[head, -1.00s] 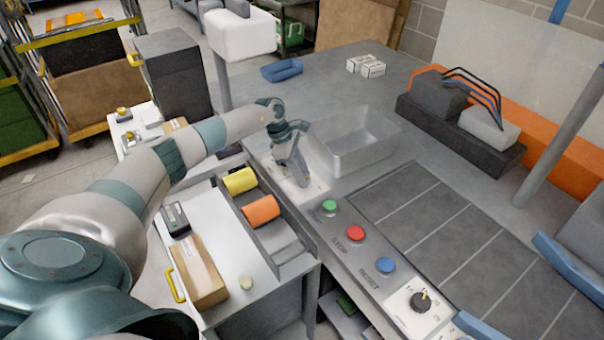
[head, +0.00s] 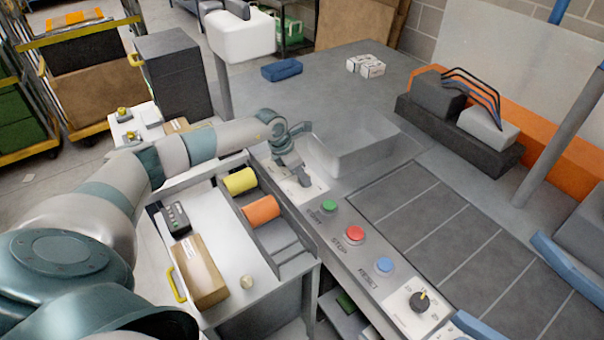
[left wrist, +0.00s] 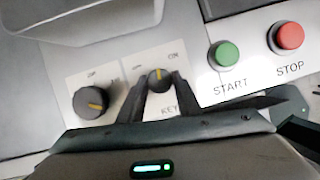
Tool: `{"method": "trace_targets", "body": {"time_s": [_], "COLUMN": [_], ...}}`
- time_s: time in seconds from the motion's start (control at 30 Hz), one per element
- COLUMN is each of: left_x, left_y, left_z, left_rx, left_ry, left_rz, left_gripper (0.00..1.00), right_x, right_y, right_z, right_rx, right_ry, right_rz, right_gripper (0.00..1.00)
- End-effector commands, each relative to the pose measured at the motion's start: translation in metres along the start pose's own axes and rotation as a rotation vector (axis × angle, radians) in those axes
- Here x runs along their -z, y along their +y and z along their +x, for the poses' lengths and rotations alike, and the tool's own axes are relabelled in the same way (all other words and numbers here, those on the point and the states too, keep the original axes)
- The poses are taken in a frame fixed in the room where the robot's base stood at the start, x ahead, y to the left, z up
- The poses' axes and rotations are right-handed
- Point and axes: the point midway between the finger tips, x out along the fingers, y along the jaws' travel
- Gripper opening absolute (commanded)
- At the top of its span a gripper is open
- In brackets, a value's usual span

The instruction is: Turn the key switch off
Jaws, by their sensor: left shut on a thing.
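The key switch (left wrist: 159,75) is a dark knob with a yellow mark on a pale plate lettered KEY, in the left wrist view. Its yellow mark points roughly up the plate, between two small labels; the one on the right reads ON. My left gripper (left wrist: 160,88) has its two dark fingers on either side of the knob, shut on it. In the head view my left gripper (head: 301,178) reaches down to the pale panel plate (head: 316,188) at the far end of the button row and hides the key switch. My right gripper is not in view.
Beside the key is another dark knob (left wrist: 90,102). Green START (head: 329,206), red STOP (head: 355,234) and blue RESET (head: 385,264) buttons follow along the panel, then a black rotary knob (head: 421,300). A grey tray (head: 365,160) lies just behind the gripper.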

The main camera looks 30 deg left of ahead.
Motion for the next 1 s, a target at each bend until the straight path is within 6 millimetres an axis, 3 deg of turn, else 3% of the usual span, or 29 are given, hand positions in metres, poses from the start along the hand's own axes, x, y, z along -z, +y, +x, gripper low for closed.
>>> {"method": "trace_targets", "body": {"time_s": [0.37,1.0], "left_x": [-0.001,-0.003], "left_y": [-0.003,-0.005], "left_z": [0.001,0.002], "left_rx": [-0.137,-0.337], "left_ry": [-0.002,-0.003], "left_rz": [-0.327,-0.813], "left_gripper": [0.08,0.08], "right_x": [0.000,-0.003], "right_y": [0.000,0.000], "right_z": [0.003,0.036], "right_rx": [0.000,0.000], "right_ry": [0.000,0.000], "right_rz": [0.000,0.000], "right_gripper": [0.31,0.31]}}
